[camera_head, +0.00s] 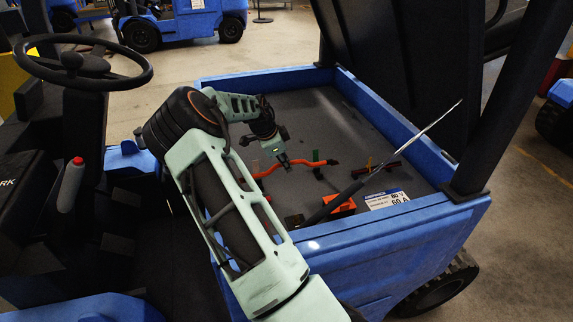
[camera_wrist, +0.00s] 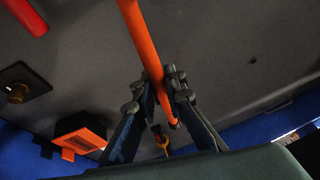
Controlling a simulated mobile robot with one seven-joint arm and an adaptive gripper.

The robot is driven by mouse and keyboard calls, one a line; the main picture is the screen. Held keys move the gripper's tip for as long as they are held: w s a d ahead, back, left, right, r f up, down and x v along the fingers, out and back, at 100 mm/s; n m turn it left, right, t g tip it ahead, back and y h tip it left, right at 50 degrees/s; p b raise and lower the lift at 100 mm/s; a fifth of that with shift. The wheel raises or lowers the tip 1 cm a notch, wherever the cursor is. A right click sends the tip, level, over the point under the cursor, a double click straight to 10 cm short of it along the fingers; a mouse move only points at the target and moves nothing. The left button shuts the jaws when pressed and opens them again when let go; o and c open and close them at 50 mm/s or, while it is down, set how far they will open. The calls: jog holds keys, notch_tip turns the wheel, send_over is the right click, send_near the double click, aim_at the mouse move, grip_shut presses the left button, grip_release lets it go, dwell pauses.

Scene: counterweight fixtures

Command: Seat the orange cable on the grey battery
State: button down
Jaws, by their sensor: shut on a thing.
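The orange cable (camera_head: 318,163) runs in a bent line over the grey battery (camera_head: 318,112), a broad dark-grey top between blue walls. My gripper (camera_head: 286,163) is low over the battery at the cable. In the wrist view my gripper (camera_wrist: 161,88) is shut on the orange cable (camera_wrist: 143,40), which passes between its two fingers. One cable end with a yellowish part shows below the fingers in the wrist view. Whether the cable touches the battery at the grip cannot be told. My arm hides part of the battery's near left side.
A black and orange box (camera_head: 341,206) sits near the front wall; the box also shows in the wrist view (camera_wrist: 82,139). A dark plate with a brass-coloured post (camera_wrist: 20,90) is left of it. A dark red bar (camera_head: 383,171) lies right. The blue rim (camera_head: 400,130) borders the battery.

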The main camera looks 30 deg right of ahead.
jog(key=shift+f+b, duration=0.95)
jog(key=shift+f, duration=0.25)
jog(key=shift+f+b, duration=0.8)
jog(key=shift+f, duration=0.1)
dwell(0.6)
jog(key=c, duration=1.9)
grip_release()
